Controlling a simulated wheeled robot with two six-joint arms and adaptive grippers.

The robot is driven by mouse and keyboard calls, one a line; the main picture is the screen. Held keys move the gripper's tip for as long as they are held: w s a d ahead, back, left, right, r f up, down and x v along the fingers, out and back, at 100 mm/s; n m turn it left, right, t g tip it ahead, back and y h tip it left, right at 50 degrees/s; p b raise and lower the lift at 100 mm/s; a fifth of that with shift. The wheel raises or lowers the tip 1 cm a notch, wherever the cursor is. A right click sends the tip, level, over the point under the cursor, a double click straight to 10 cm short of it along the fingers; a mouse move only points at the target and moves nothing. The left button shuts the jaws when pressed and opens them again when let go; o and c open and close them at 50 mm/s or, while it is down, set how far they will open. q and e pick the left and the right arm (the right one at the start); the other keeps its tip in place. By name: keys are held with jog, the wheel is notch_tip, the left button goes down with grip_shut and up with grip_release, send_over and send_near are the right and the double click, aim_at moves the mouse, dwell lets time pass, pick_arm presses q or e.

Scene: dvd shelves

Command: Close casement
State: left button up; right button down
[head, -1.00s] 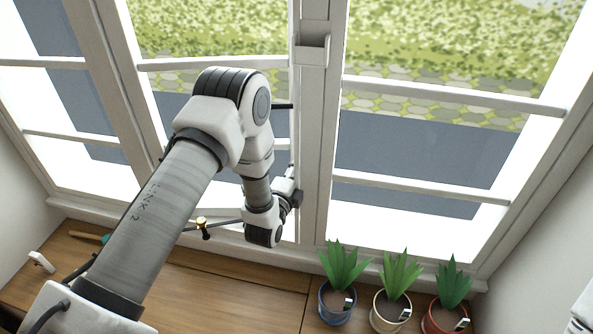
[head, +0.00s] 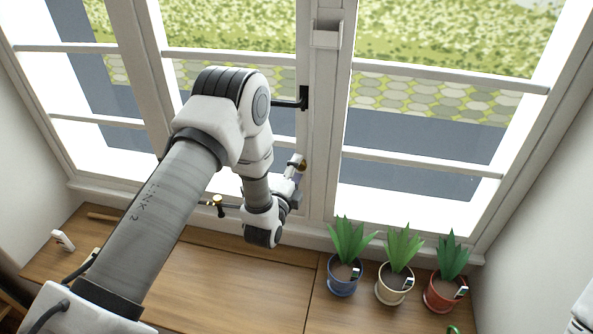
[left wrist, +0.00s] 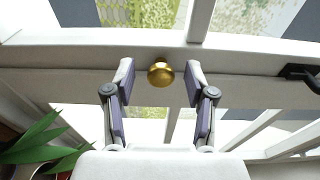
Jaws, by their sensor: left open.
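The white-framed casement (head: 235,54) is the middle window panel in the head view. A black handle (head: 304,98) sits on its right stile. A brass knob (head: 302,163) shows lower down, by my left gripper (head: 297,178). In the left wrist view the brass knob (left wrist: 160,72) stands on a white frame member, just beyond and between the fingertips of my left gripper (left wrist: 158,75). That gripper is open and empty, apart from the knob. My arm hides much of the casement's lower part, and I cannot tell whether it is ajar. My right gripper is not in view.
A stay with a brass peg (head: 217,201) lies near the sill, left of my gripper. Potted plants in blue (head: 342,285), cream (head: 394,290) and red (head: 444,296) pots stand on the wooden counter (head: 240,275) at the right. The middle of the counter is clear.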

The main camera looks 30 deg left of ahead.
pick_arm(q)
jog(key=shift+d, duration=0.1)
jog(key=shift+s+d, duration=0.1)
jog(key=shift+s, duration=0.1)
jog(key=s+d, duration=0.1)
jog(key=s, duration=1)
jog(key=shift+s, duration=0.25)
jog(key=s+d+f+n+g+h, duration=0.15)
jog(key=s+f+n+g, duration=0.25)
jog(key=s+f+g, duration=0.4)
jog(key=s+d+f+n+g+h, duration=0.1)
jog(key=s+d+f+n+g, duration=0.2)
jog(key=s+f, duration=0.55)
jog(key=s+f+n+g, duration=0.5)
jog(key=s+n+g, duration=0.1)
jog(key=s+n, duration=0.4)
jog(key=shift+s+d+f+g, duration=0.15)
jog(key=shift+g, duration=0.25)
